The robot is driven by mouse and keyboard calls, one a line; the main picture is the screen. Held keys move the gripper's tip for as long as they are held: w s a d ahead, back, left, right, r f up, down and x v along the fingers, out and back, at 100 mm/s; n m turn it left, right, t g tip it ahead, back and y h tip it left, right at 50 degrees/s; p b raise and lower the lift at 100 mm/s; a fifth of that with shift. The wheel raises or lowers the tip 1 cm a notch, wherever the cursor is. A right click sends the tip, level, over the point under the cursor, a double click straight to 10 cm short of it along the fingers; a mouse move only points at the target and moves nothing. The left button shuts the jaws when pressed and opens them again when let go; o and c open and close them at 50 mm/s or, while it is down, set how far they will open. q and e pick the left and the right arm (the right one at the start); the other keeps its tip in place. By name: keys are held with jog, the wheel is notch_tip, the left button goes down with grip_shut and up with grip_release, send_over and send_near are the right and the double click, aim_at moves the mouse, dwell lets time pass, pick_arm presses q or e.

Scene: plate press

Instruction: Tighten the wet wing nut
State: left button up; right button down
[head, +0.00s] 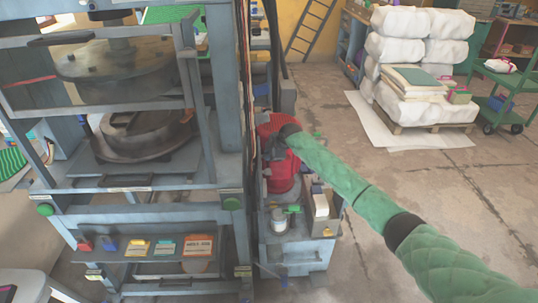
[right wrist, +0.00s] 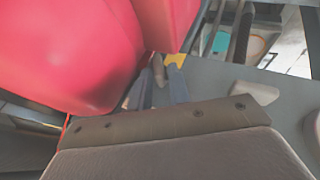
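I cannot make out the wet wing nut for certain in either view. My right arm, in a green quilted sleeve, reaches in from the right to a red rounded machine (head: 282,172) beside the press. In the head view its gripper is hidden around the dark cuff at the red body. In the right wrist view, my right gripper's two grey fingers (right wrist: 157,88) stand apart, close to the red body (right wrist: 70,50). A small brownish piece (right wrist: 158,70) shows between them; I cannot tell whether they touch it. My left gripper is not in view.
The plate press (head: 120,75) fills the left, with a shelf of small coloured boxes (head: 150,246) below. A grey stand (head: 295,255) under the red machine holds a white jar (head: 278,220) and other items. White sacks (head: 420,45) are stacked at the back right; the floor between is open.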

jog(key=shift+r, duration=0.1)
jog(key=shift+w+r+g+p, duration=0.15)
jog(key=shift+w+g+p, duration=0.15)
jog(key=shift+g, duration=0.5)
jog(key=shift+m+g, duration=0.3)
jog(key=shift+g, duration=0.1)
jog(key=shift+w+g, duration=0.15)
jog(key=shift+g, duration=0.15)
jog(key=shift+w+m+g+b, duration=0.15)
jog(key=shift+m+g+b, duration=0.15)
jog(key=shift+g+b, duration=0.65)
pick_arm(q)
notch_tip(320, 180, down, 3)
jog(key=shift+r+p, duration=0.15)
jog(key=shift+p, duration=0.15)
pick_arm(e)
jog(key=shift+g, duration=0.25)
jog(key=c, duration=1.5)
grip_release()
